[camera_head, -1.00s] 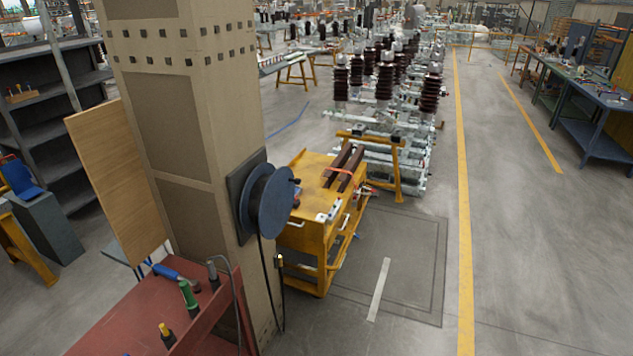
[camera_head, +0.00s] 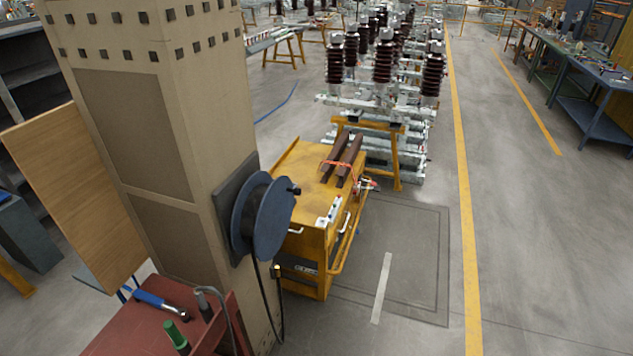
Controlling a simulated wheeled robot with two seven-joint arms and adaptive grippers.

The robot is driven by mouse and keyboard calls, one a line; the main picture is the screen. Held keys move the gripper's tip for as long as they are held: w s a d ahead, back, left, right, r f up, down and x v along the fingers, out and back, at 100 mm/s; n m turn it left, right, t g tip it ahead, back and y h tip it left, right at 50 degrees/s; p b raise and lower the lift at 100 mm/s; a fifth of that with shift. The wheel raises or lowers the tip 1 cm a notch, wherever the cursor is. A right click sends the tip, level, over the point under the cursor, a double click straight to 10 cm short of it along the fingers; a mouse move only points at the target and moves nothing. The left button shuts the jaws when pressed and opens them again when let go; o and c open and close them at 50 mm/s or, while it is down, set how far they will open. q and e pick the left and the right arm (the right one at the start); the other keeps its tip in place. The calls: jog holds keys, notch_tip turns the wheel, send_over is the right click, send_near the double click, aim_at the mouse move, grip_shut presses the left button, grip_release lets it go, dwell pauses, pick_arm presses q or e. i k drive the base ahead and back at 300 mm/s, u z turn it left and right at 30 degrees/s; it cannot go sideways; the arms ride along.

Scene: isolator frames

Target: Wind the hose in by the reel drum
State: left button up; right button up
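The reel drum (camera_head: 268,218) is a dark blue-grey disc on a dark backing plate, fixed to the side of the beige column. A small dark knob (camera_head: 294,190) sticks out near its rim at the upper right. The black hose (camera_head: 262,300) hangs from under the drum and makes a loop low beside the column. A fitting (camera_head: 277,271) with a yellowish part shows on the hose below the drum. Neither of my grippers is in the picture.
The beige column (camera_head: 135,120) stands left of the drum. A red bench (camera_head: 130,325) with tools is at the lower left. A yellow cart (camera_head: 310,235) stands close to the drum's right. Open floor (camera_head: 415,250) lies further right.

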aim_at(262, 211)
jog(key=u, duration=0.3)
jog(key=i, duration=0.95)
jog(key=u, duration=0.55)
